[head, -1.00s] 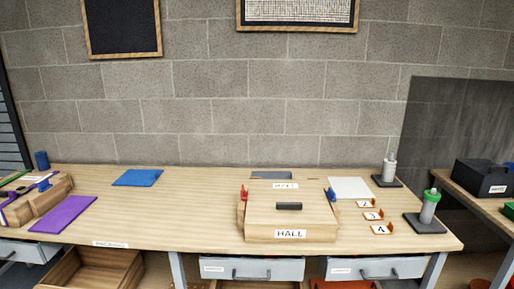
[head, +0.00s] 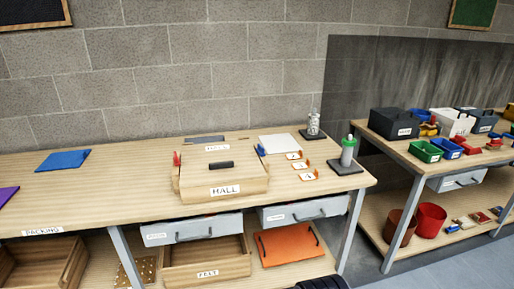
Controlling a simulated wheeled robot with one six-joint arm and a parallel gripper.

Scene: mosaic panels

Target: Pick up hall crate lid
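The hall crate (head: 196,191) is a light wooden box labelled HALL at the middle of the workbench in the head view. Its lid (head: 245,176) lies on top of the crate and has a dark bar handle (head: 221,165). A red clip (head: 177,159) stands at the crate's left side and a blue clip (head: 262,150) at its right side. A dark part of my own body shows at the bottom edge, but I cannot make out my gripper.
The workbench (head: 120,188) is clear left of the crate except for a blue sheet (head: 63,160) and a purple sheet (head: 7,195). A second bench (head: 400,152) holds coloured bins.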

